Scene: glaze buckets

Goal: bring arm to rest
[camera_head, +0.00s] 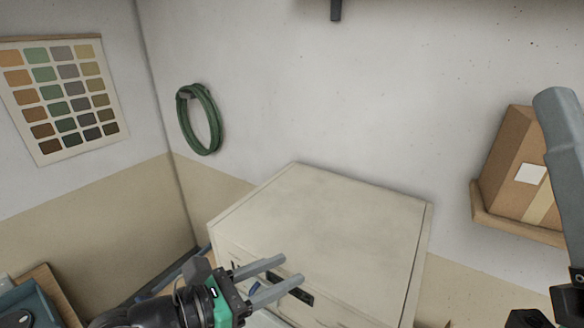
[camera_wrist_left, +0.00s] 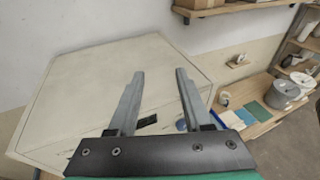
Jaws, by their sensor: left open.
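My left gripper (camera_head: 284,277) comes in from the lower left of the head view, with a green body and two grey fingers. Its fingers are apart with nothing between them. It is in front of a cream cabinet (camera_head: 345,225), near a dark handle slot (camera_head: 300,292) on its front. In the left wrist view, the open fingers (camera_wrist_left: 158,82) point toward the cabinet (camera_wrist_left: 85,85).
A cardboard box (camera_head: 518,165) sits on a wooden wall shelf (camera_head: 515,222) at right. A green hose coil (camera_head: 200,120) and a colour chart (camera_head: 62,95) hang on the walls. The cabinet top is clear.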

